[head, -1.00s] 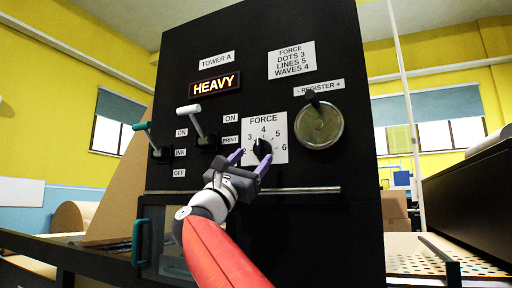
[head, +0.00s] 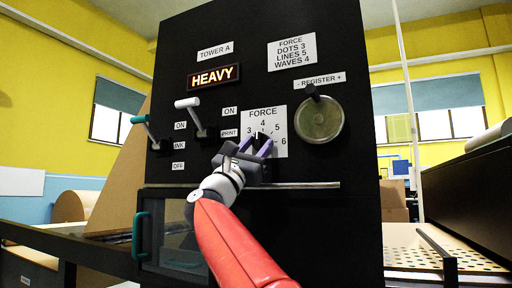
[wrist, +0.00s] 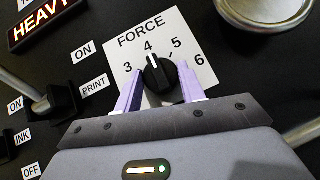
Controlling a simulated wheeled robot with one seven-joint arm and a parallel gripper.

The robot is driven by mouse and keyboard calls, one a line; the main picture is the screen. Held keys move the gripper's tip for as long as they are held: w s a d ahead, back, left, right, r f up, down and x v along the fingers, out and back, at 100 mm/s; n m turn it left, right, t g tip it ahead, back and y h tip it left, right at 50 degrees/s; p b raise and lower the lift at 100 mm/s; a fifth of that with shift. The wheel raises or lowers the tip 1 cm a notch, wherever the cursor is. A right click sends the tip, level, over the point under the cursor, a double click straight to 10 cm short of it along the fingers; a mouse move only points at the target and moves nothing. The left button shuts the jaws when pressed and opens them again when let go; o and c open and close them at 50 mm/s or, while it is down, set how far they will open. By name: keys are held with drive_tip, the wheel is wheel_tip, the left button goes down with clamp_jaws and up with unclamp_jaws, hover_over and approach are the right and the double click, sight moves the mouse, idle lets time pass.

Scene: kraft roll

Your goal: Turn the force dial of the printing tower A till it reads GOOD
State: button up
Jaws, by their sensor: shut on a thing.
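Printing tower A is a black panel (head: 190,40) whose lit sign (head: 213,76) reads HEAVY. The force dial is a black knob (wrist: 158,75) on a white FORCE plate (head: 278,118) with a number scale. In the wrist view its white mark points close to 4. My gripper (head: 256,145) is shut on the knob, one purple finger on each side; it also shows in the wrist view (wrist: 158,84). The fingers partly hide the plate's lower part.
A label (head: 292,52) reads DOTS 3, LINES 5, WAVES 4. A round register dial (head: 319,120) sits right of the force plate. A white-handled print lever (head: 195,115) and a green-handled ink lever (head: 147,130) stand left. A metal bar (head: 300,185) runs below.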

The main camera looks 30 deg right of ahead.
drive_tip(key=shift+f+n+t, duration=0.1)
drive_tip(key=shift+n+t, duration=0.2)
drive_tip(key=shift+t, duration=0.2)
drive_tip(key=n+t+y+b, duration=0.1)
drive_tip(key=n+t+b, duration=0.1)
drive_tip(key=n, duration=0.1)
drive_tip(key=shift+s+f+t, duration=0.1)
drive_tip(key=shift+s+t, duration=0.05)
drive_tip(key=shift+t, duration=0.15)
drive_tip(key=n+t+y+b, duration=0.1)
drive_tip(key=n+t+y, duration=0.1)
drive_tip(key=n+t, duration=0.1)
drive_tip(key=shift+s+d+n+b, duration=0.1)
drive_tip(key=shift+n+b, duration=0.3)
drive_tip(key=shift+n, duration=0.1)
drive_tip(key=n+t+y, duration=0.2)
drive_tip(key=n, duration=0.1)
drive_tip(key=n+t+y, duration=0.1)
drive_tip(key=n+y, duration=0.1)
drive_tip(key=shift+s+d+r+n+t+y+b, duration=0.1)
drive_tip(key=shift+r+n+t+y+b, duration=0.1)
drive_tip(key=shift+n+t+y+b, duration=0.15)
drive_tip(key=shift+s+r+n+t+y+p, duration=0.15)
drive_tip(key=shift+n+t+y, duration=0.45)
drive_tip(key=shift+n+y, duration=0.95)
drive_tip(key=shift+w+n+t+y+p, duration=0.15)
drive_tip(key=shift+n+t+y, duration=0.4)
drive_tip(key=shift+n+y, duration=0.9)
drive_tip(key=shift+s+n, duration=0.1)
drive_tip(key=shift+n, duration=0.35)
